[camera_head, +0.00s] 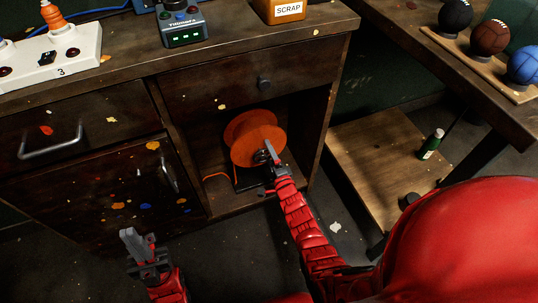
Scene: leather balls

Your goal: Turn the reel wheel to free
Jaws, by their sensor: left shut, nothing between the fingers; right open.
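The orange reel wheel (252,132) stands upright on a dark stand in the open cabinet compartment. An orange cord lies beside it at the lower left. My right gripper (267,153) is open, with its fingers at the lower right of the reel's face, near the hub. The gripper covers part of the hub, and I cannot tell whether it touches the reel. My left gripper (136,241) is shut and empty, low in front of the left cabinet door, apart from the reel.
The compartment's side walls and floor closely surround the reel. A paint-spotted cabinet door (105,198) and a drawer with a metal handle (50,148) are on the left. Several balls (490,37) rest on the right table.

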